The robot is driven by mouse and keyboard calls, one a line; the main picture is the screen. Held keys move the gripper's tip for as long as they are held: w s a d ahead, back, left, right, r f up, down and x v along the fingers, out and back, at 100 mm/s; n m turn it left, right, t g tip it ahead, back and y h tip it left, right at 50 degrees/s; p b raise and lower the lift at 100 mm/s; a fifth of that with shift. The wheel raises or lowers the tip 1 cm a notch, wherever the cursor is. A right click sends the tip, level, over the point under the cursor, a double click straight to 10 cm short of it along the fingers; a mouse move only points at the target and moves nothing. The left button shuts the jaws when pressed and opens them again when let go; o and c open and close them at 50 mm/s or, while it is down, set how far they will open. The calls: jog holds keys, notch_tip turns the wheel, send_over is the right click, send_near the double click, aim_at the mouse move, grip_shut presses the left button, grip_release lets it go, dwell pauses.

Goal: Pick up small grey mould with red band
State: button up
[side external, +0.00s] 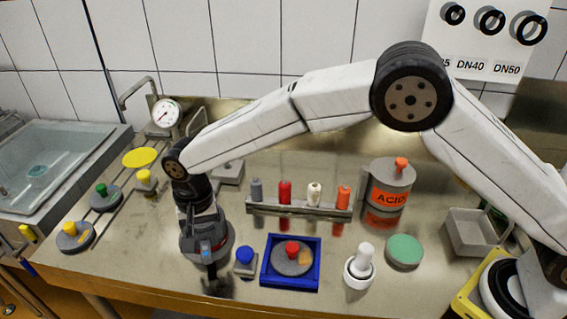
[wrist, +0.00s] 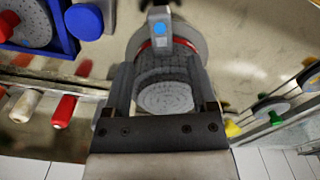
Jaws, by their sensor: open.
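A grey, round mould (wrist: 165,98) with a red band around its far, wider end lies between the fingers of my gripper (wrist: 160,72) in the wrist view. One finger is on each side of it. I cannot tell whether they touch it.
Just right stand a blue-knobbed piece (side external: 244,256) and a blue tray (side external: 290,284) holding a grey disc with a red knob. A rack (side external: 300,207) of coloured bottles stands behind. Grey discs with yellow and green knobs (side external: 101,190) and a sink (side external: 55,165) are left.

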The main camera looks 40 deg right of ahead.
aim_at(204, 243)
jog(key=shift+f, duration=0.1)
jog(key=shift+w+a+f, duration=0.1)
jog(key=shift+w+f, duration=0.05)
jog(key=shift+f, duration=2.35)
jog(key=shift+c, duration=0.2)
grip_shut()
